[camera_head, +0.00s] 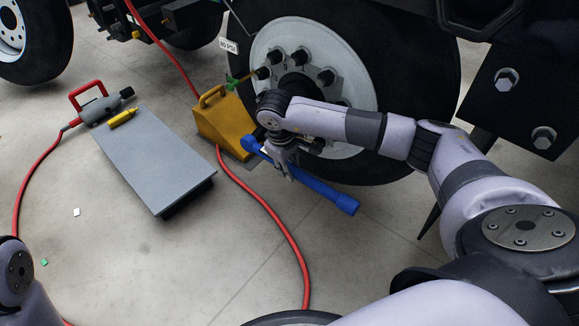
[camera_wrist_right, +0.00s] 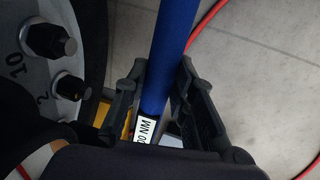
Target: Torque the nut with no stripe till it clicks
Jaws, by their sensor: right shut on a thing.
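My right gripper (camera_head: 284,165) is shut on a blue torque wrench (camera_head: 325,190) in front of the wheel. The wrench slants from upper left to lower right in the head view. In the right wrist view the blue shaft (camera_wrist_right: 166,60) runs between the fingers, with a label ending in "0 NM" (camera_wrist_right: 146,128). Several dark nuts (camera_head: 327,77) sit on the pale wheel hub (camera_head: 350,68); my arm hides part of it. The right wrist view shows a nut (camera_wrist_right: 48,40) by "10" and another (camera_wrist_right: 68,86) by "2". Stripes on nuts cannot be made out. My left gripper is out of view.
A yellow wheel chock (camera_head: 222,122) stands at the tyre's left. A grey board (camera_head: 150,155) lies left, with a yellow tool (camera_head: 122,118) and a red-handled air tool (camera_head: 100,106) at its far end. Red hoses (camera_head: 275,225) cross the floor. A bolted bracket (camera_head: 520,95) is at right.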

